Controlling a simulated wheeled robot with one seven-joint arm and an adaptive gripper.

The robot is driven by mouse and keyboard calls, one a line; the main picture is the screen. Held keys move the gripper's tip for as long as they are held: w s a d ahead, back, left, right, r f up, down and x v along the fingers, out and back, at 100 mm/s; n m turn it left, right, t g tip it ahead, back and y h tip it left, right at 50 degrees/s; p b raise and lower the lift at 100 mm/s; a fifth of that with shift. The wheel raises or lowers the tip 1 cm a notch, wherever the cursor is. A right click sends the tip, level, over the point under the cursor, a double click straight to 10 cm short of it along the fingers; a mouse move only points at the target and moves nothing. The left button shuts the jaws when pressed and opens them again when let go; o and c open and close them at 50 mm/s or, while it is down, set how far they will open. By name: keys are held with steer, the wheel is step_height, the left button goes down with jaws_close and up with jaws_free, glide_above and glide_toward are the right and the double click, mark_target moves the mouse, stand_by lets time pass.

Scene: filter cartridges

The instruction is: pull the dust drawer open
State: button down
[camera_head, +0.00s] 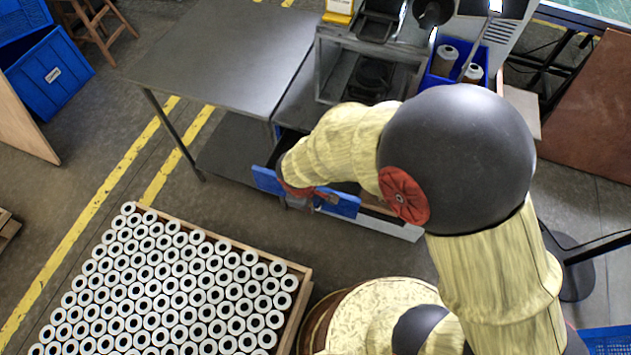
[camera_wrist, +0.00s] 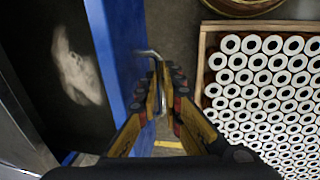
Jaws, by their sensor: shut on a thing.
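The dust drawer has a blue front (camera_head: 345,205) and stands out from under the grey workbench, partly hidden by my arm in the head view. In the wrist view the blue front (camera_wrist: 118,50) runs down the left, with the dark drawer inside and a pale dusty patch (camera_wrist: 75,65) behind it. A thin metal handle (camera_wrist: 149,53) sticks out from the front. My gripper (camera_wrist: 167,82) is shut on this handle, its fingers on either side. In the head view my gripper (camera_head: 301,198) is at the drawer front, mostly hidden by my wrist.
A wooden-edged crate (camera_head: 306,275) full of white filter cartridges stands on the floor in front of the drawer. The workbench (camera_head: 215,60) is above, with a blue bin (camera_head: 443,80) of cartridges at the right. Some floor is free between drawer and crate.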

steer(key=shift+s+a, duration=0.3)
steer(key=shift+s, duration=0.55)
steer(key=shift+s+a, duration=0.3)
steer(key=shift+s, duration=0.55)
steer(key=c, duration=1.9)
jaws_free()
steer(key=r, duration=0.4)
steer(key=s+r, duration=0.1)
steer(key=r, duration=0.3)
steer(key=s+r, duration=0.1)
steer(key=r, duration=0.2)
steer(key=shift+a+r, duration=0.4)
